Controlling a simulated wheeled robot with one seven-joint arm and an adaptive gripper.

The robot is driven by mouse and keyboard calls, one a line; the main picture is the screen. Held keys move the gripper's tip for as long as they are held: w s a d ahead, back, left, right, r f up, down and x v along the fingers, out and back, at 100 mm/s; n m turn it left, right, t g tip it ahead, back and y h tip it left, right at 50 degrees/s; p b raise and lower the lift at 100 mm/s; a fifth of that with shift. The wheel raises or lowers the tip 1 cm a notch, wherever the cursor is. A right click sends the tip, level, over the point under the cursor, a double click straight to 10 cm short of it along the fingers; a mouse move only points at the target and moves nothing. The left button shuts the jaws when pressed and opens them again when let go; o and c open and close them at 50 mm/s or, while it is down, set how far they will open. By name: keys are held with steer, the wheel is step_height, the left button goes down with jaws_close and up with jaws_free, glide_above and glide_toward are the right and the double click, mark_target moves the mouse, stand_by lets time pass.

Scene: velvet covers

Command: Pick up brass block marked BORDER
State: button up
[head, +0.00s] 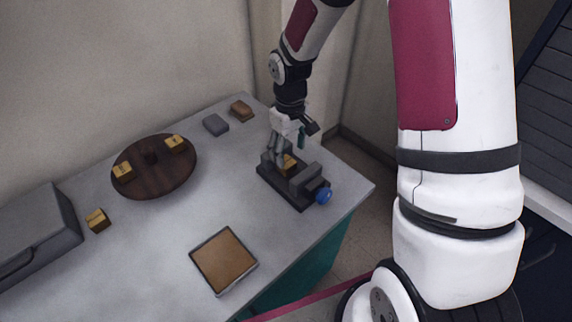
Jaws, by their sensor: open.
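Several brass blocks are in the head view, and their markings are too small to read, so I cannot tell which says BORDER. One block (289,163) sits in a dark vise (298,188) with a blue knob. Two others, one on the left (122,173) and one on the right (174,143), sit on a round dark wooden disc (155,184). Another block (97,220) lies on the table beside the grey case. My gripper (280,158) is open, pointing down at the block in the vise. Its fingers partly hide that block, and I cannot tell whether they touch it.
A square tray with a brown lining (224,262) lies near the front edge of the grey table (175,235). A grey case (40,235) stands at the left. A grey block (216,125) and a brown block (241,109) lie at the back. The table's middle is clear.

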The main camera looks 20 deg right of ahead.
mark_target(286, 161)
steer(key=shift+w+a+f, duration=0.15)
steer(key=shift+w+f, duration=0.05)
steer(key=shift+f, duration=1.25)
steer(key=shift+w+a+f, duration=0.15)
steer(key=shift+f, duration=1.25)
steer(key=shift+c, duration=0.3)
steer(key=c, duration=1.3)
jaws_close()
steer(key=shift+r, duration=0.15)
